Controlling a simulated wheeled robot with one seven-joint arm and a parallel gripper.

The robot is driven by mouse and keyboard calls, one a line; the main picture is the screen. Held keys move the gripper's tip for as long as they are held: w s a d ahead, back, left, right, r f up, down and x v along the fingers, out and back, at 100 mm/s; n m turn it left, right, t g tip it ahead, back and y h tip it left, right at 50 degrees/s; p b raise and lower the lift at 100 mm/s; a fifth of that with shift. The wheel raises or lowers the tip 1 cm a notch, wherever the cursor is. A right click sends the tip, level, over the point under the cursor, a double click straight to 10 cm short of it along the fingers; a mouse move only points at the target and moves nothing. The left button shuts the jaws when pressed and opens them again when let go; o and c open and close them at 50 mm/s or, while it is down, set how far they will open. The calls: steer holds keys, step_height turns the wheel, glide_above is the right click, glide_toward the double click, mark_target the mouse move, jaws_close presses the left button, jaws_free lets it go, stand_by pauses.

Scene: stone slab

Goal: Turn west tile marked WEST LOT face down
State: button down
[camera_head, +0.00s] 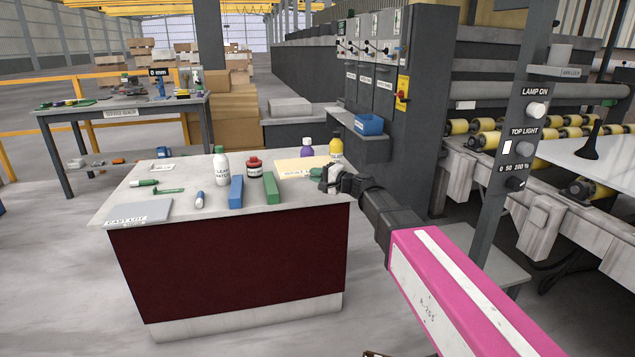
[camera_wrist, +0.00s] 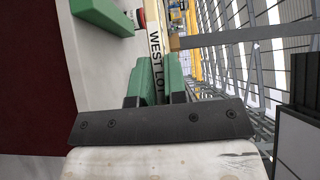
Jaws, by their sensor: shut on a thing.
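The cream west tile (camera_head: 298,164) is at the back right of the stone slab (camera_head: 180,218), by the right edge. My gripper (camera_head: 333,177) is at its right end. In the wrist view the tile (camera_wrist: 151,22) shows as a narrow cream strip with the black label WEST LOT, running down between my green fingers (camera_wrist: 161,82). The fingers are shut on the tile's edge. The tile looks about flat; whether it is slightly lifted I cannot tell. Its underside is hidden.
A grey tile (camera_head: 140,208), its label seemingly EAST LOT, lies front left. A green bar (camera_head: 271,188), blue bar (camera_head: 236,192), red jar (camera_head: 254,166), white bottle (camera_head: 221,168), purple bottle (camera_head: 307,149) and yellow bottle (camera_head: 336,150) stand close by. A grey cabinet is behind right.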

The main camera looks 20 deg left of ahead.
step_height(320, 180, up, 7)
stand_by(0.7)
steer(key=shift+f, duration=0.1)
